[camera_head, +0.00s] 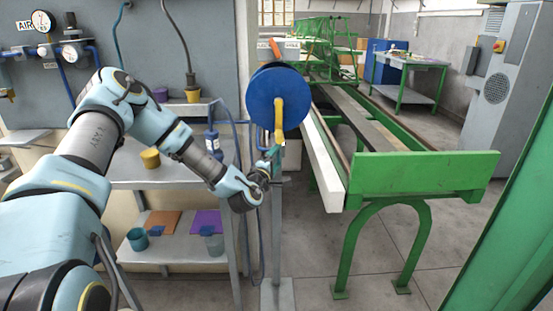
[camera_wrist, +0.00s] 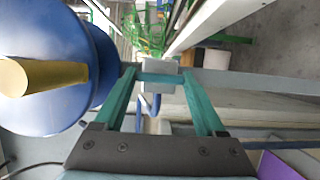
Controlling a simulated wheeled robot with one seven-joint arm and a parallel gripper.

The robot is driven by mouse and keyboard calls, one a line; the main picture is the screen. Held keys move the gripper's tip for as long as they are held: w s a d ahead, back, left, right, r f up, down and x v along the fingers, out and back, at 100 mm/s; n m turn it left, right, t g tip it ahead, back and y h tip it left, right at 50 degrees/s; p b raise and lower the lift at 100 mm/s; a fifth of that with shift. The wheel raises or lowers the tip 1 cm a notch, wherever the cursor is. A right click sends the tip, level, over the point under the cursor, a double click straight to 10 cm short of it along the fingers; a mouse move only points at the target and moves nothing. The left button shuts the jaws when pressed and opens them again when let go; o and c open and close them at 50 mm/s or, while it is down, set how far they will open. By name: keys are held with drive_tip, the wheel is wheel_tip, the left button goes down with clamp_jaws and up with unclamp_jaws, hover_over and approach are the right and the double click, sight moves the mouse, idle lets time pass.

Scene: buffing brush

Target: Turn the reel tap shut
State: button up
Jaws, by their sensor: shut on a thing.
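The hose reel (camera_head: 265,98) is a large blue drum with a yellow piece on its front, upright on a grey post. It also shows at the left of the wrist view (camera_wrist: 103,70). My gripper (camera_head: 272,157) is just below the reel, beside the post. A light grey block (camera_wrist: 160,84) and a narrow blue piece (camera_wrist: 150,104) show between the fingers. The tap's full shape and angle are hidden in the head view.
A grey shelf unit (camera_head: 150,182) with cups and a blue bottle (camera_head: 212,142) stands left of the reel. A green-ended bench (camera_head: 425,178) stands close on the right. Gauges and blue pipes are on the left wall. The floor at front centre is clear.

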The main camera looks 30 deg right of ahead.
idle(0.5)
drive_tip(key=o, duration=1.3)
drive_tip(key=b+v, duration=0.3)
drive_tip(key=v, duration=0.7)
drive_tip(key=shift+s+a, duration=0.3)
drive_tip(key=shift+m, duration=0.3)
